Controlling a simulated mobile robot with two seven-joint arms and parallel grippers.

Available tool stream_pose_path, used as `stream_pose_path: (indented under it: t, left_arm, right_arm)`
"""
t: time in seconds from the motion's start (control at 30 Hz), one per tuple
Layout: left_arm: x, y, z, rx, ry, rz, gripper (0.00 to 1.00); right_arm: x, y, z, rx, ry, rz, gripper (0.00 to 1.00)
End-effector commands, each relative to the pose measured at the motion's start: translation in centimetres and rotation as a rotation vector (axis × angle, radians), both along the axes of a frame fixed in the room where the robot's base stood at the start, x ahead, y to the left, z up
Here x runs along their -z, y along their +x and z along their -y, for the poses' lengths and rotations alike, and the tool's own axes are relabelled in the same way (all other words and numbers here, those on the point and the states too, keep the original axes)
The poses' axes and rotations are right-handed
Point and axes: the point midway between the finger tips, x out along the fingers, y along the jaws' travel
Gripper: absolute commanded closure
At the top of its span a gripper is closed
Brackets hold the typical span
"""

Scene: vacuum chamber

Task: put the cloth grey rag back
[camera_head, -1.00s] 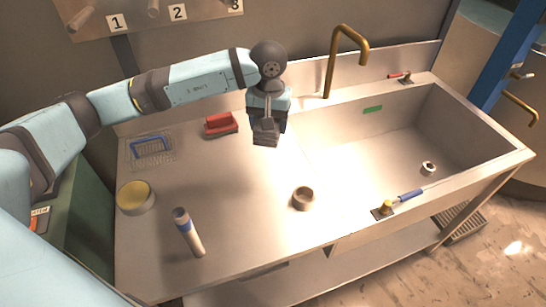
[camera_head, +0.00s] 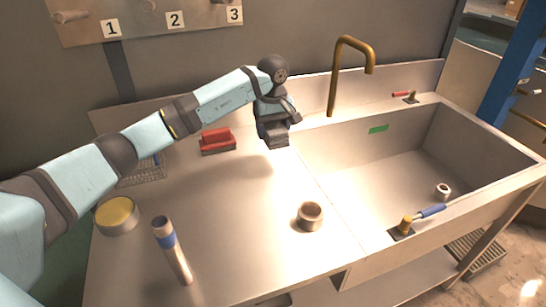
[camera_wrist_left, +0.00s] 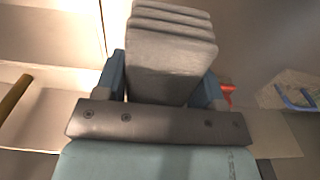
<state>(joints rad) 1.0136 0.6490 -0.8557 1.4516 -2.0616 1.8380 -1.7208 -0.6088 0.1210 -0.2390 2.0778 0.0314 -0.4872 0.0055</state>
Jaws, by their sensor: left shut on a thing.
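The grey cloth rag (camera_wrist_left: 172,50) is a folded, layered block in the left wrist view. My left gripper (camera_wrist_left: 165,85) is shut on it, with a blue-grey finger on each side. In the head view the left gripper (camera_head: 276,130) hangs above the steel counter, near its back and just left of the sink. The rag shows there as a dark grey block (camera_head: 277,141) under the gripper. The right gripper is in neither view.
The sink (camera_head: 400,160) lies to the right, with a brass tap (camera_head: 333,85) behind. On the counter stand a red brush-like block (camera_head: 217,141), a wire rack (camera_head: 140,175), a yellow-topped round tin (camera_head: 117,216), a tube (camera_head: 172,250) and a brown ring (camera_head: 310,216). Numbered pegs hang above.

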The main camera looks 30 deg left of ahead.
Motion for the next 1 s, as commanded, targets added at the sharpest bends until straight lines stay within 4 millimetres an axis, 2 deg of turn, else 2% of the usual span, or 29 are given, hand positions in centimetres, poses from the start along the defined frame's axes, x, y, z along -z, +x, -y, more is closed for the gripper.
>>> stream_pose_path:
  t: [0.03, 0.13, 0.43, 0.63, 1.0]
  left_arm:
    - [1.4, -0.1, 0.0, 0.000, -0.001, -0.003, 0.59]
    - [3.4, -0.1, 0.0, 0.001, 0.001, -0.002, 0.59]
    - [5.9, 0.0, 0.0, 0.002, -0.001, -0.001, 0.59]
    - [8.9, -0.1, 0.0, 0.001, -0.001, -0.002, 0.59]
    - [9.6, 0.0, 0.0, 0.002, 0.001, 0.002, 0.59]
  right_arm:
    - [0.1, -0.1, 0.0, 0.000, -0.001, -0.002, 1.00]
    - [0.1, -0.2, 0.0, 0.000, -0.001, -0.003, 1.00]
    - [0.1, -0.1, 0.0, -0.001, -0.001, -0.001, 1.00]
    - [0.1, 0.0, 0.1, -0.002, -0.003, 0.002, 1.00]
    - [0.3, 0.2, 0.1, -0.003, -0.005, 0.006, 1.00]
